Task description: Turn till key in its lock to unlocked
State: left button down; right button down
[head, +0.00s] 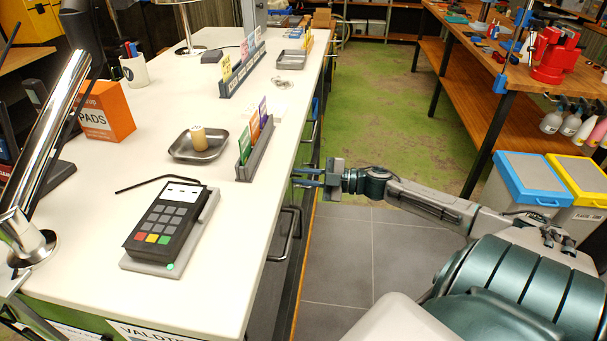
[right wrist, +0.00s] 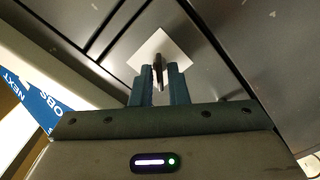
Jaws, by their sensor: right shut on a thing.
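In the right wrist view the till key (right wrist: 157,72) is a small dark upright piece in front of a pale square plate (right wrist: 172,48) on a dark grey drawer front. My right gripper (right wrist: 160,88) is shut on the key, one teal finger on each side. The plate looks turned relative to the fingers in this view. The lock face is mostly hidden behind the key and fingertips. In the head view my right gripper (head: 308,177) reaches in from the right to the counter's side, below its top edge. The key is too small to make out there. My left gripper is out of view.
The white counter (head: 230,215) carries a card terminal (head: 170,222), a metal tray (head: 199,146) and a card holder (head: 255,148). Drawer handles (head: 286,235) stick out along its side. The aisle floor (head: 375,120) is clear. Bins (head: 530,182) stand at right.

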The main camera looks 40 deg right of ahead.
jog(key=shift+f+n+p, duration=0.15)
jog(key=shift+n+p, duration=0.35)
jog(key=shift+n, duration=3.6)
jog(key=c, duration=1.6)
grip_release()
jog(key=shift+s, duration=0.1)
jog(key=p+v, duration=0.3)
jog(key=v, duration=0.7)
jog(key=shift+s+d, duration=0.2)
jog(key=shift+s, duration=0.1)
